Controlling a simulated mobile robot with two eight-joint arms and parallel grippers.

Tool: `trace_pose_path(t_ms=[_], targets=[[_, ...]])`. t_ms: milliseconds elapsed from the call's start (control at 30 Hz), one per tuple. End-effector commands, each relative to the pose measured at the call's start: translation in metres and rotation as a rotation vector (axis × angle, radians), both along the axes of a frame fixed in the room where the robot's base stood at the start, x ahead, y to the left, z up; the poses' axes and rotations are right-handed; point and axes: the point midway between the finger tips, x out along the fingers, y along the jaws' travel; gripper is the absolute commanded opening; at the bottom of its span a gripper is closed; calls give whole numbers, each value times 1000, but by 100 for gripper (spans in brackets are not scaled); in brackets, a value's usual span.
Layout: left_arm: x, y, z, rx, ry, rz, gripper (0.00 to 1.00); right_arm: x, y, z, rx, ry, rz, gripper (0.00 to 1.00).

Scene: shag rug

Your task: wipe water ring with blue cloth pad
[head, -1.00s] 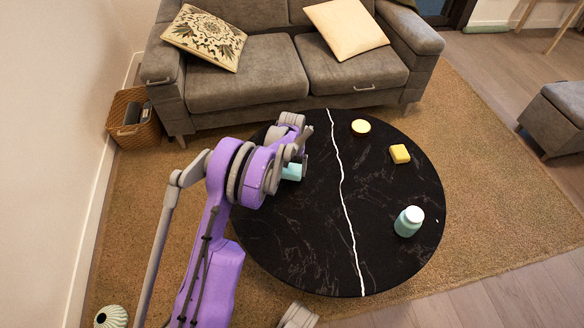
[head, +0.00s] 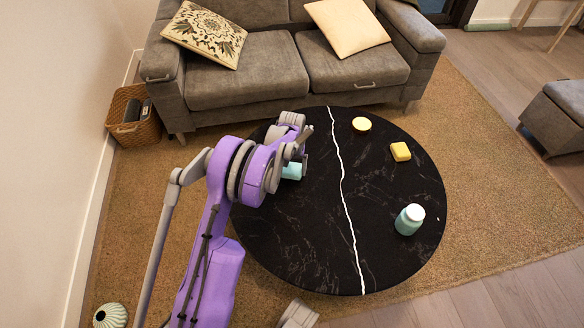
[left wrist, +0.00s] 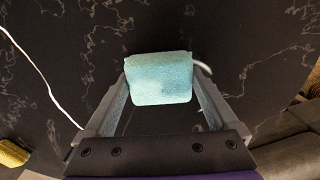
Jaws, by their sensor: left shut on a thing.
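The blue cloth pad (left wrist: 160,78) is light teal and sits between the fingers of my left gripper (left wrist: 160,85), which is shut on it. In the head view the pad (head: 292,171) shows just below the left gripper (head: 301,160), over the left part of the black round table (head: 300,240). The pad looks low at the tabletop, but I cannot tell whether it touches. A short pale curve (left wrist: 204,67) shows at the pad's right edge in the wrist view; it may be part of the water ring, the rest hidden under the pad.
A white vein (head: 343,190) crosses the tabletop. The middle is clear. A grey sofa (head: 250,75) stands behind.

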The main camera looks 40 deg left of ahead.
Motion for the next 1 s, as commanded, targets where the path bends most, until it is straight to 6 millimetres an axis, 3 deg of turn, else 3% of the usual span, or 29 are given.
trace_pose_path(t_ms=[600,1000], targets=[[1,1,-10,0,0,0,29,1,0,-7,0,2,0,100],[19,24,-8,0,0,1,29,2,0,-12,0,3,0,100]])
